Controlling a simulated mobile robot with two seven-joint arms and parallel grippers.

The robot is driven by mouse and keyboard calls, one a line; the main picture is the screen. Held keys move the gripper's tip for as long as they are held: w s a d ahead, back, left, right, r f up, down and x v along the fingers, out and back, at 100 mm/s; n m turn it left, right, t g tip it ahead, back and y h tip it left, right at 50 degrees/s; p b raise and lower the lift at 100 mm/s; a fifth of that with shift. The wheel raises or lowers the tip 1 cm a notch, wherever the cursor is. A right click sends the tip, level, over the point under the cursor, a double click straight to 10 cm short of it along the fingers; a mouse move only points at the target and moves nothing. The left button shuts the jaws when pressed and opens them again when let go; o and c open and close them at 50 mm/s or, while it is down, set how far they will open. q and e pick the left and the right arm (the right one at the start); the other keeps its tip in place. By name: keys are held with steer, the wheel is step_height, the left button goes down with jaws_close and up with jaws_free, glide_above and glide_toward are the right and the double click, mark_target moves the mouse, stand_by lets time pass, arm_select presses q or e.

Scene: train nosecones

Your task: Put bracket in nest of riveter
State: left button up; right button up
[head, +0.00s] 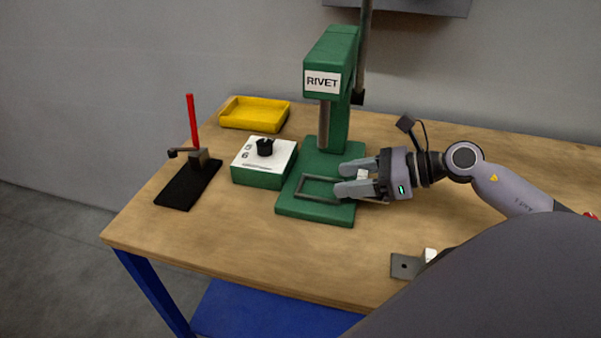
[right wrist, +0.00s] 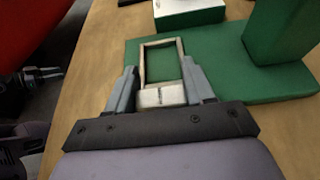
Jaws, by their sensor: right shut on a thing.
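The green riveter (head: 330,60) stands on the table, labelled RIVET. Its nest is a rectangular frame (head: 303,186) on the green base; it also shows in the right wrist view (right wrist: 145,65). My right gripper (head: 341,180) reaches over the base from the right, its fingertips over the right part of the nest. It is shut on the bracket, whose white block (right wrist: 161,97) shows between the fingers at the near end of the nest. Most of the held bracket is hidden, and I cannot tell whether it touches the nest.
A green-and-white control box (head: 265,165) stands left of the riveter, with a yellow tray (head: 256,116) behind. A black stand with a red handle (head: 187,185) is at far left.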

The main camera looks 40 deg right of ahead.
steer(key=p, duration=0.1)
glide_toward(283, 179)
steer(key=x, duration=0.2)
steer(key=shift+w+a, duration=0.15)
steer(key=shift+w, duration=0.2)
steer(key=shift+w+a+r+p, duration=0.15)
steer(key=shift+w+a+p, duration=0.35)
steer(key=shift+w+a, duration=0.5)
steer(key=shift+w+a+f, duration=0.15)
steer(key=shift+w+f, duration=0.15)
steer(key=shift+f, duration=0.6)
steer(key=shift+f, duration=0.2)
steer(key=o, duration=1.1)
steer(key=shift+o, duration=0.2)
steer(key=shift+r, duration=0.1)
